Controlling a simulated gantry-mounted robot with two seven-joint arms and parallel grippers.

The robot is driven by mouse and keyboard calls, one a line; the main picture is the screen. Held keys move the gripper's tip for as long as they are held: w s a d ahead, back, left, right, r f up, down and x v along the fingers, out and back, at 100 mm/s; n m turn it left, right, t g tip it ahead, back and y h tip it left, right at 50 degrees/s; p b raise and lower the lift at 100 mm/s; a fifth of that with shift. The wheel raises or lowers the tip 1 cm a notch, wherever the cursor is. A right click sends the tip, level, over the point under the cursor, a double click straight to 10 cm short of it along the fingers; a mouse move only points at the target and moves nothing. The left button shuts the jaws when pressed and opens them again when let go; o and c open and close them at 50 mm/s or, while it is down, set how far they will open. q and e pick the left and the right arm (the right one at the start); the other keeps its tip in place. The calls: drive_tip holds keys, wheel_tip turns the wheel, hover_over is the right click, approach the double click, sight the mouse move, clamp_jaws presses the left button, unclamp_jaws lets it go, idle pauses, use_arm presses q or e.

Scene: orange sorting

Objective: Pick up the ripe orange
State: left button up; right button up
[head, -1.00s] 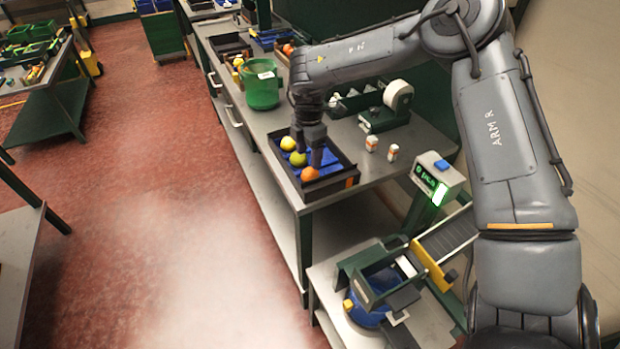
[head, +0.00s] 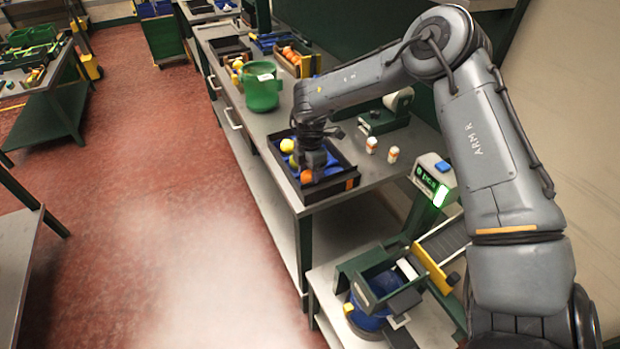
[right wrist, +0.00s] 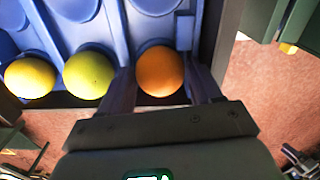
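The ripe orange (right wrist: 160,72) lies in the blue-lined tray, at the end of a row beside a yellow-green fruit (right wrist: 88,75) and a yellow fruit (right wrist: 30,76). In the head view the orange (head: 306,177) is partly covered by my right gripper (head: 316,168). The black-walled tray (head: 335,188) sits at the bench's near corner. In the right wrist view my right gripper (right wrist: 160,88) has one finger on each side of the orange, with narrow gaps visible, so it looks open around it. My left gripper is not in view.
A green bucket (head: 262,92) stands behind the tray. Two small white-and-orange bottles (head: 371,145) and a label-roll device (head: 385,115) stand to its right. A scale-like display (head: 435,178) is front right.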

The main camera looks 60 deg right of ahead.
drive_tip(key=c, duration=0.7)
drive_tip(key=shift+o, duration=0.2)
drive_tip(key=shift+r, duration=0.2)
